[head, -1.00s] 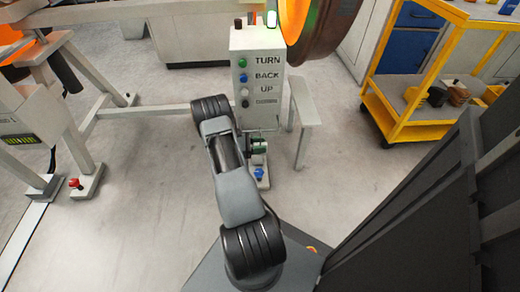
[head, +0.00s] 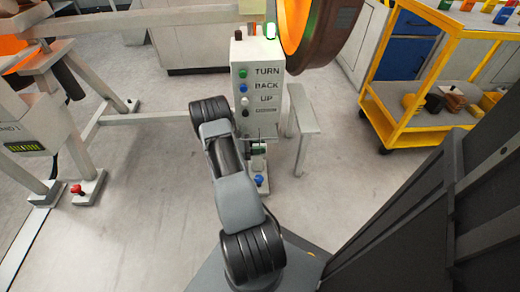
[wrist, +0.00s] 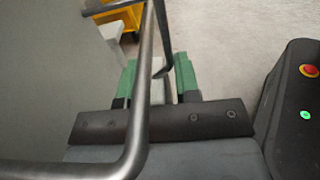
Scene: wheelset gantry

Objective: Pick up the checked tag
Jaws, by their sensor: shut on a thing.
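My gripper (wrist: 158,82) has green fingers and is shut on a narrow pale piece (wrist: 157,90) in the wrist view. I cannot make out a checked pattern on it, so I cannot tell from the picture that it is the checked tag. A dark thin rod (wrist: 164,55) runs down to the fingers. In the head view my gripper (head: 258,151) is just below the control box (head: 258,70) and partly hidden by my arm.
A bent metal rail (wrist: 140,110) crosses close in front of the wrist camera. The box stands on a foot with a blue knob (head: 259,181). A grey bench-like stand (head: 304,120) is to its right. A yellow cart (head: 440,85) is farther right.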

